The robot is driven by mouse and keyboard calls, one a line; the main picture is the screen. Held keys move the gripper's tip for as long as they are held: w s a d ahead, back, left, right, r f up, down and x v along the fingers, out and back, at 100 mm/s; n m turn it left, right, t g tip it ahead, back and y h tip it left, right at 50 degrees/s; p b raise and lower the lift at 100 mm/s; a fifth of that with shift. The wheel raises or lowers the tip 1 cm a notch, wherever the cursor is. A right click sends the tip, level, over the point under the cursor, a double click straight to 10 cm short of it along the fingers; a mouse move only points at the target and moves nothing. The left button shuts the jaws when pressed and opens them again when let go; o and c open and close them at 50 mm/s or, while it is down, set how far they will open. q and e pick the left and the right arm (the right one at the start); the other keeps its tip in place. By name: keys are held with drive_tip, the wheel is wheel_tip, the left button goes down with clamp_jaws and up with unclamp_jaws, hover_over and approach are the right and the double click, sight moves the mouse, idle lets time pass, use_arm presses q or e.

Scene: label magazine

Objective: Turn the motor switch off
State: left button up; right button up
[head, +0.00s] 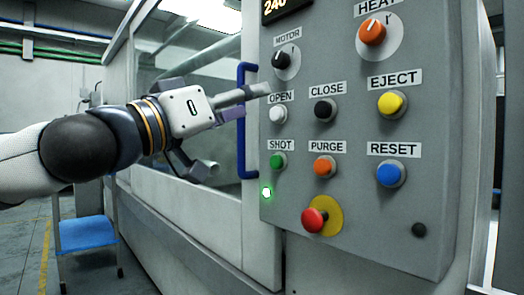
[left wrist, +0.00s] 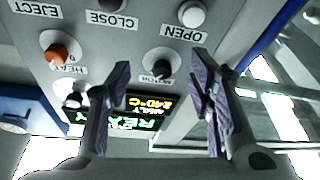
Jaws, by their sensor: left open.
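The motor switch (head: 281,60) is a black rotary knob on a pale round plate under the MOTOR label, at the upper left of the grey control panel. I cannot clearly tell which way its pointer is turned. It also shows in the left wrist view (left wrist: 157,63), where the panel looks upside down, in the gap between the fingers. My left gripper (head: 252,100) is open and empty. In the head view its fingers are left of the OPEN button and lower than the switch. They appear apart from the switch. My right gripper is in neither view.
The white OPEN button (head: 278,114) and black CLOSE button (head: 325,111) sit below the switch. The orange heat knob (head: 372,33) is to its right. A red emergency button (head: 314,220) is lower down. A blue door handle (head: 242,160) stands out left of the panel.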

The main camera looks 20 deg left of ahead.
sight(277, 61)
use_arm(q)
drive_tip(key=shift+t, duration=0.6)
drive_tip(key=w+d+r, duration=0.1)
drive_tip(key=w+r, duration=0.1)
drive_tip(key=w+r+p, duration=0.1)
drive_tip(key=w+r, duration=0.2)
drive_tip(key=w+d+r, duration=0.1)
drive_tip(key=w+r, duration=0.2)
drive_tip(key=shift+d, duration=0.35)
drive_tip(key=shift+w+d+p, duration=0.2)
drive_tip(key=shift+w+p, duration=0.1)
drive_tip(key=shift+w, duration=0.05)
clamp_jaws()
